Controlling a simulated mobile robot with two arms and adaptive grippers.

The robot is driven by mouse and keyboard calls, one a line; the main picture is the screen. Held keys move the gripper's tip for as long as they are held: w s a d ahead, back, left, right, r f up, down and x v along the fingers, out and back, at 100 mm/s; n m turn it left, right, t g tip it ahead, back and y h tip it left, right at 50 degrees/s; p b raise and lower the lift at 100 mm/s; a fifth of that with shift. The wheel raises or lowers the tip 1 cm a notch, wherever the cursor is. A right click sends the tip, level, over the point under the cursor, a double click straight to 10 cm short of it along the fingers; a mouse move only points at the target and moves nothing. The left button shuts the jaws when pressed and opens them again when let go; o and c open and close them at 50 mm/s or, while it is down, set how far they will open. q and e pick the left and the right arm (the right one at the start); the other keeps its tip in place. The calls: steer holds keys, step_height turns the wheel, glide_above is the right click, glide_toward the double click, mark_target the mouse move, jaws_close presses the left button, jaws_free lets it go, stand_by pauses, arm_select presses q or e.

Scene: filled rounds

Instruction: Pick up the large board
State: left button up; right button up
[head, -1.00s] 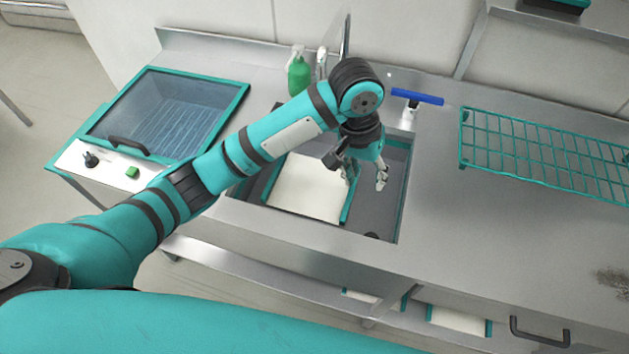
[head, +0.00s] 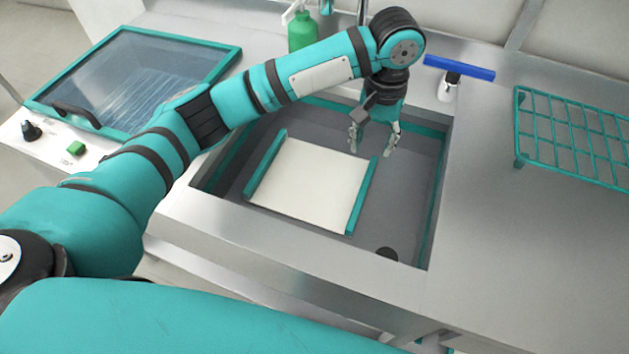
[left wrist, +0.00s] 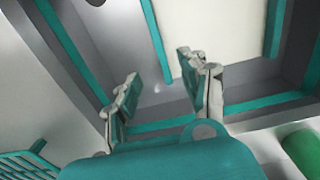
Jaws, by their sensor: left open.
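A large white board (head: 312,187) with a teal strip along each of two opposite sides lies in the grey sink (head: 405,215). It also shows in the left wrist view (left wrist: 205,30). My left gripper (head: 371,151) is open and empty, pointing down over the sink at the far end of the board's right strip. In the left wrist view, the end of one teal strip lies between the two fingertips of my left gripper (left wrist: 165,75). I see no contact with the board. My arm hides part of the sink's back left. My right gripper is not in view.
The steel sink rim and walls surround the board. A teal wire rack (head: 580,140) is at right, a glass-lidded unit (head: 135,80) at left. Bare counter lies right of the sink.

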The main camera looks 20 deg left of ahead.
arm_select(q)
glide_above(363, 190)
steer(key=f, duration=1)
steer(key=shift+w+a, duration=0.15)
steer(key=shift+w, duration=0.1)
steer(key=shift+s+d+f+p, duration=0.1)
steer(key=shift+s+f+p, duration=0.1)
steer(key=shift+f, duration=1.25)
steer(key=shift+s+d+f+p, duration=0.1)
steer(key=shift+f+p, duration=0.05)
steer(key=shift+f, duration=1.3)
steer(key=shift+c, duration=0.2)
steer(key=shift+w, duration=0.1)
jaws_close()
